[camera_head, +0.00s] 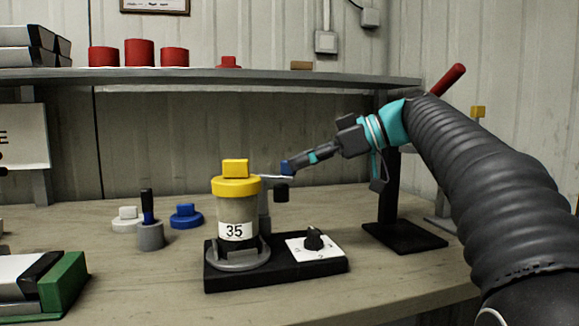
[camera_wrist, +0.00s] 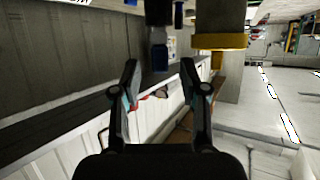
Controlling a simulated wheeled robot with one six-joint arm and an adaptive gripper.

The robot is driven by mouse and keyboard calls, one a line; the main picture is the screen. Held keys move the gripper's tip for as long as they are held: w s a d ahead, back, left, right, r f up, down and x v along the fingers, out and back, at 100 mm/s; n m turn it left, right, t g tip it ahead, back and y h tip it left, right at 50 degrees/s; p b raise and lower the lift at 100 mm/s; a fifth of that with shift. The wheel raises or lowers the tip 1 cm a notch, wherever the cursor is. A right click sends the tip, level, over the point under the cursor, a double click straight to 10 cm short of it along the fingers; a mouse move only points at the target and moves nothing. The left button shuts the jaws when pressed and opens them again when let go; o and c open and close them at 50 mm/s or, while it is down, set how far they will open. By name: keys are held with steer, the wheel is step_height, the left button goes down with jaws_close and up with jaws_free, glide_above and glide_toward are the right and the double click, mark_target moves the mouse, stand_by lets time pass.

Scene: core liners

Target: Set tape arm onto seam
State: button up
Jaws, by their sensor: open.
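The core liner (camera_head: 237,212), a grey cylinder labelled 35, stands upright on a black base with a yellow cap (camera_head: 235,186) on top. The seam is presumably the cap's lower edge. Behind its right side, a grey post carries a thin tape arm (camera_head: 272,177) with a blue tab (camera_head: 287,168) and a dark block below. My gripper (camera_head: 300,162) reaches in from the right at the tab. In the wrist view, my gripper (camera_wrist: 160,66) has its fingers apart, with the blue tab (camera_wrist: 160,58) at or just beyond the gap between the tips; contact is unclear.
A black knob (camera_head: 313,238) on a white plate sits on the base's right. A shelf (camera_head: 230,75) with red caps runs above. A black stand (camera_head: 404,237) is right.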

mark_target(276, 188)
steer(key=shift+x, duration=1.6)
jaws_close()
